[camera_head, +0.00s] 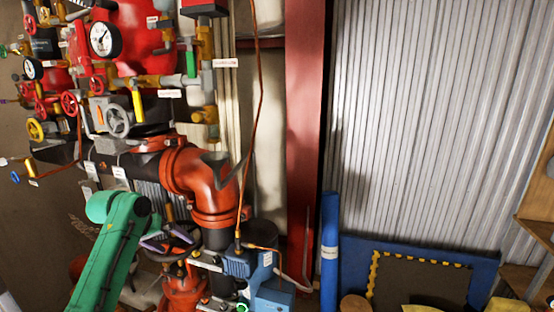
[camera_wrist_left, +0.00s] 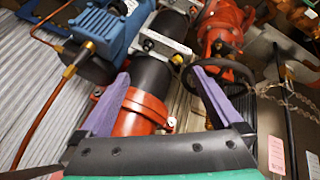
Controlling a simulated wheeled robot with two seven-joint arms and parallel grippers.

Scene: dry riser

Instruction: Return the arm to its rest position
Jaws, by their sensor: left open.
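My left arm, green, comes in at the lower left of the head view. My left gripper (camera_head: 163,238) is open, with purple fingers, near the dark handwheel of a red valve (camera_head: 182,288). In the left wrist view the two fingers of the gripper (camera_wrist_left: 160,72) stand wide apart with nothing held between them. The right finger overlaps the dark handwheel (camera_wrist_left: 243,76) in that picture; I cannot tell whether they touch. My right gripper is not in view.
An orange pipe elbow (camera_head: 200,182) and a blue pump unit (camera_head: 240,264) stand right of my gripper. Gauges and small valves crowd the red manifold (camera_head: 133,35) above. A red column (camera_head: 304,120) and a blue post (camera_head: 330,250) stand before the corrugated wall (camera_head: 430,120).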

